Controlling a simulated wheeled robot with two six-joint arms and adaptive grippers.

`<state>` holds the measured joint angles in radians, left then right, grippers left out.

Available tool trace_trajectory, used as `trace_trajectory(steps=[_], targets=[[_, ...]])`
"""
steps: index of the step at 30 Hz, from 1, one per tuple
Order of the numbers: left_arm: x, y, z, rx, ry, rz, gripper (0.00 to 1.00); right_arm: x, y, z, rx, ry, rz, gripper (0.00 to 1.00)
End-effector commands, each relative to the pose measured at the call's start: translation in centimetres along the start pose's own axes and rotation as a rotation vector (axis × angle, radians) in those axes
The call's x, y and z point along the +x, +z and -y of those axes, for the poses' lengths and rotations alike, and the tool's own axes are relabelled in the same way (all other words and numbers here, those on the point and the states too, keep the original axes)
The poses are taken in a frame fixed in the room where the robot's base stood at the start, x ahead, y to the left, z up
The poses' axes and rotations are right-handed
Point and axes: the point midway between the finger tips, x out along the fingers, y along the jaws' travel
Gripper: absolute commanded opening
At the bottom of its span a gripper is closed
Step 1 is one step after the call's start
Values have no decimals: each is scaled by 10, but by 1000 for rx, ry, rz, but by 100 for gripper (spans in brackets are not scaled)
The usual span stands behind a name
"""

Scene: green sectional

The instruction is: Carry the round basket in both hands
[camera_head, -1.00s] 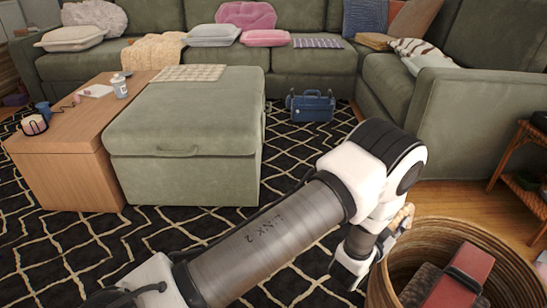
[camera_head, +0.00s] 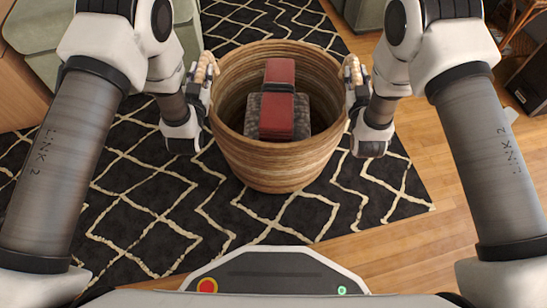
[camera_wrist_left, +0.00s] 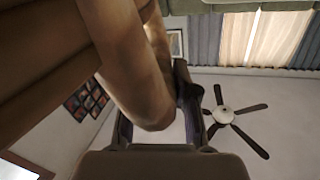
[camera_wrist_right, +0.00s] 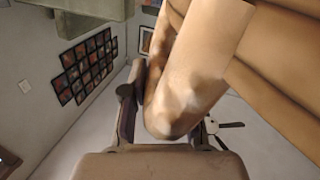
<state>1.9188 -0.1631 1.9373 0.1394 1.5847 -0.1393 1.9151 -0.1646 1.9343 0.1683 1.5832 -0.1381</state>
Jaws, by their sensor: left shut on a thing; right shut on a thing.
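The round woven basket (camera_head: 275,165) is upright in the middle of the head view, between my two arms. A red and grey item (camera_head: 278,100) lies inside it. My left gripper (camera_head: 203,85) is shut on the basket's left rope handle (camera_head: 205,66), which also fills the jaws in the left wrist view (camera_wrist_left: 150,80). My right gripper (camera_head: 352,85) is shut on the right rope handle (camera_head: 354,70), also between the jaws in the right wrist view (camera_wrist_right: 180,90). I cannot tell whether the basket's bottom touches the rug.
A black rug with cream lines (camera_head: 150,195) lies under and around the basket. Wooden floor (camera_head: 450,160) is bare at the right. A green upholstered piece (camera_head: 40,30) and a wooden table side (camera_head: 20,95) stand at left. A dark box (camera_head: 528,80) stands at far right.

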Motion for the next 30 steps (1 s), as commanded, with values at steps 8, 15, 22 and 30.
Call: trace_trajectory(steps=[8,15,22,30], targets=[[1,-5,1,0,-1,-7,0,1,-5,-1,1,3,-8,0],[1,1,0,0,-1,-6,0,1,0,0,1,2,-8,0],[1,16,-3,0,-1,-6,0,1,15,3,1,2,-8,0],[1,36,-7,0,-2,-6,0,1,35,7,1,2,-8,0]])
